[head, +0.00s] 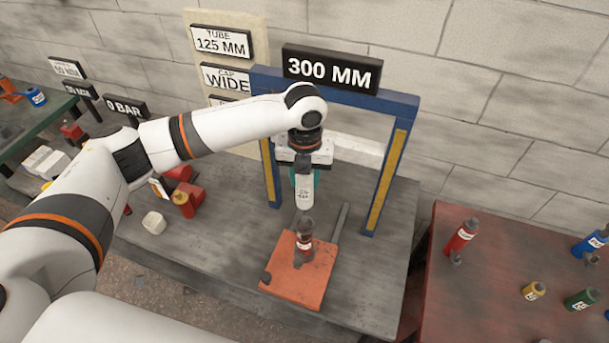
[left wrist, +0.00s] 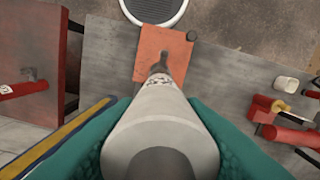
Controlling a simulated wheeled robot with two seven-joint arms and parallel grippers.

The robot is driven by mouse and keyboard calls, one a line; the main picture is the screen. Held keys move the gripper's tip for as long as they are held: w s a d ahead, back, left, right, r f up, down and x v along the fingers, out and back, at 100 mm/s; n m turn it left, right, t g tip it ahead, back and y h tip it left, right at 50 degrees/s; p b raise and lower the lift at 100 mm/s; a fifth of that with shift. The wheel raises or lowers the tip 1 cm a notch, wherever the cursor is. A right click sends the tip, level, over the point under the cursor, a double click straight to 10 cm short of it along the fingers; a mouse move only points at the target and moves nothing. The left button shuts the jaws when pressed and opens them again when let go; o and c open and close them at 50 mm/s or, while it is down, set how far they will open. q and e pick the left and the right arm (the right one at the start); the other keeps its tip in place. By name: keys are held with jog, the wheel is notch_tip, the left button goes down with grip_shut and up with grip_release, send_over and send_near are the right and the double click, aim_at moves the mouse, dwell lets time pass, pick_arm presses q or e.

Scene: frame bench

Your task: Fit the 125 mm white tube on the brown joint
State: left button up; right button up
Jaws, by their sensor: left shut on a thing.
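The white tube (head: 304,193) hangs upright in my left gripper (head: 304,175), whose teal fingers close on both its sides. In the left wrist view the tube (left wrist: 160,108) runs away from the camera, between the teal fingers. The brown joint (head: 305,228) stands on an orange plate (head: 285,289), just below the tube's lower end. In the left wrist view only a dark bit of the joint (left wrist: 158,67) shows past the tube's far end. I cannot tell whether tube and joint touch. My right gripper is not in view.
A blue frame (head: 388,180) with a "300 MM" sign (head: 331,69) stands around and above the work spot. A white cup-like piece (head: 154,222) and red parts lie left on the grey bench (head: 225,262). A red table (head: 480,290) at right holds several coloured tubes.

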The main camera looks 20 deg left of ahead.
aim_at(305, 192)
pick_arm(q)
jog(key=shift+f+b, duration=0.5)
jog(key=shift+f, duration=0.7)
jog(key=shift+f+b, duration=0.65)
jog(key=shift+f, duration=0.95)
jog(key=shift+p, duration=0.35)
jog(key=shift+p, duration=0.75)
jog(key=shift+f+b, duration=0.85)
jog(key=shift+f, duration=1.15)
jog(key=o, duration=1.3)
jog(key=shift+o, duration=0.2)
